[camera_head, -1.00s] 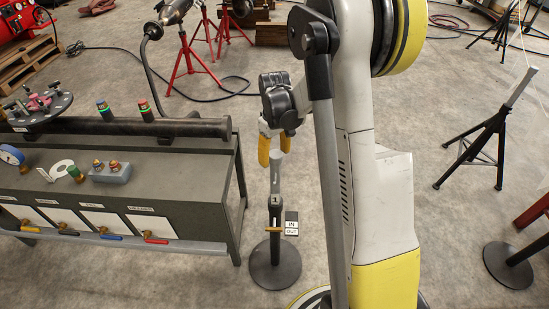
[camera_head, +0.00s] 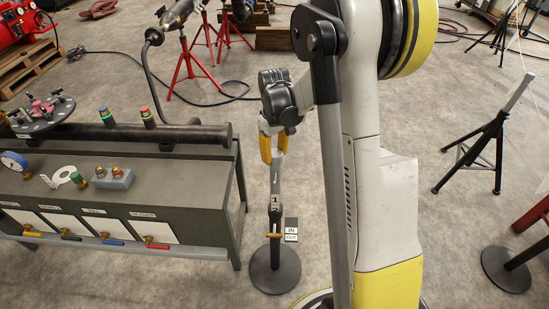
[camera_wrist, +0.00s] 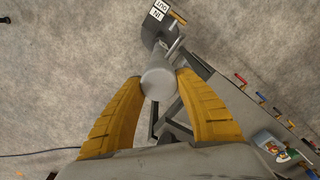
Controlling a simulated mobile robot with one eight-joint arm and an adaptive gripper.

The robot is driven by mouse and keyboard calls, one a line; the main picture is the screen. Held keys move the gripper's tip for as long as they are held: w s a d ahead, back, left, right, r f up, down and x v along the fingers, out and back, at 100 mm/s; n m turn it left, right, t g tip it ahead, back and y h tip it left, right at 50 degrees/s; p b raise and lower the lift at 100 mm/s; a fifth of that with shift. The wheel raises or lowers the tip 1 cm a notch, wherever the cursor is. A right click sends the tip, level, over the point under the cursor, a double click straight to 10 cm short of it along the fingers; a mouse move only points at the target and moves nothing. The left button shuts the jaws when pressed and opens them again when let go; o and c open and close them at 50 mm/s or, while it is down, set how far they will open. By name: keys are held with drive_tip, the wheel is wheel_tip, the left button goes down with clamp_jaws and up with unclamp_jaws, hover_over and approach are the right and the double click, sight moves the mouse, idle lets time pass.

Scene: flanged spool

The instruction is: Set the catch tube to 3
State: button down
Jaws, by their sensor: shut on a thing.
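The catch tube (camera_head: 276,178) is a slim grey tube rising upright from a dark sleeve on a stand with a round dark base (camera_head: 273,270). A figure 1 and what looks like a 2 below it show on the tube just above the sleeve. A small orange lever (camera_head: 273,235) sticks out of the sleeve beside an IN/OUT sign (camera_head: 291,229). My gripper (camera_head: 273,148) has its yellow fingers shut on the tube's top end. In the wrist view, the fingers (camera_wrist: 160,85) touch both sides of the tube's round top (camera_wrist: 158,80).
A grey bench (camera_head: 120,200) with coloured valve handles and a black pipe (camera_head: 150,132) stands to the left. Another round-based stand (camera_head: 508,268) is at the far right. Bare floor lies around the tube's stand.

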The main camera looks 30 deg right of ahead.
wheel_tip(320, 180, up, 10)
drive_tip(key=p, duration=0.4)
drive_tip(key=shift+r+p, duration=0.1)
drive_tip(key=shift+p, duration=0.2)
drive_tip(key=c, duration=0.8)
unclamp_jaws()
wheel_tip(320, 180, up, 12)
drive_tip(key=shift+f, duration=0.1)
